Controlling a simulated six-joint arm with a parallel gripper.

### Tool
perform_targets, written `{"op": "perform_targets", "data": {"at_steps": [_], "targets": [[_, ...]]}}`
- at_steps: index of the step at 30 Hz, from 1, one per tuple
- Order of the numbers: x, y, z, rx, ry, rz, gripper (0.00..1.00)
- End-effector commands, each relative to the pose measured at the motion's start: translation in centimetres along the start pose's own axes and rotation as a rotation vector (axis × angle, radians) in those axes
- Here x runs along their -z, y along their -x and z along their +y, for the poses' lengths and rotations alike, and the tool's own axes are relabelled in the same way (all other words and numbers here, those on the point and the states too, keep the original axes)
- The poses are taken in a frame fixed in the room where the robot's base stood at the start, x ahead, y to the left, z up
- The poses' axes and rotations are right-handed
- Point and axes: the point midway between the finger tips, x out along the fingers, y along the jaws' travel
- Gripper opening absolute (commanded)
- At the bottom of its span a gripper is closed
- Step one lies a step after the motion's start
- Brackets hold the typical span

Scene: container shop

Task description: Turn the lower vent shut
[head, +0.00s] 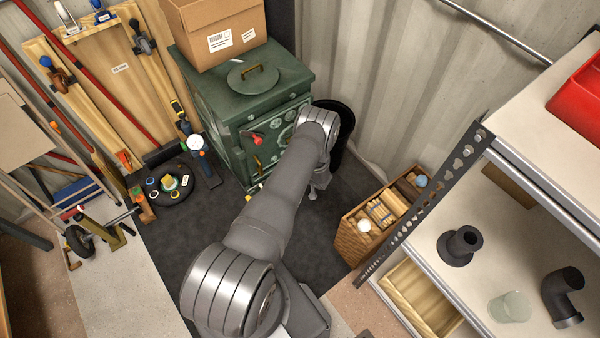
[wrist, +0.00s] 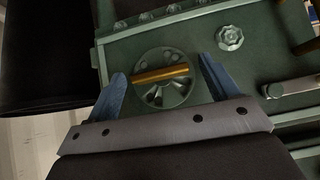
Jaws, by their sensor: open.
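The green stove (head: 234,128) stands in the back corner, its front partly hidden by my arm. In the wrist view a round vent (wrist: 178,98) with a brass bar handle (wrist: 161,73) is on the green front. Dark gaps show between its spokes, so it looks at least partly open. I cannot tell from this view alone whether it is the lower vent. My gripper (wrist: 160,68) is open, with one blue-grey finger on either side of the brass bar. Neither finger clearly touches it. In the head view the gripper is mostly hidden by my arm.
A faceted knob (wrist: 230,38) and a metal latch (wrist: 291,87) sit right of the vent. A cardboard box (head: 214,32) rests on the stove. A wooden crate (head: 352,240) and metal shelving (head: 428,195) stand to the right. Dark floor lies left of my arm.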

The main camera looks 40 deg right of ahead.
Motion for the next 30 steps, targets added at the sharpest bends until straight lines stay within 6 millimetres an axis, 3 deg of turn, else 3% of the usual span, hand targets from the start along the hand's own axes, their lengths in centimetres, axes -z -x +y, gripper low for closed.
{"op": "perform_targets", "data": {"at_steps": [8, 24, 30], "targets": [[0.1, 3.3, 0.1, -0.003, -0.003, 0.000, 0.80], [0.1, 15.0, 0.1, -0.002, -0.001, 0.001, 0.80], [0.1, 17.0, 0.1, -0.001, -0.001, 0.001, 0.80]]}}
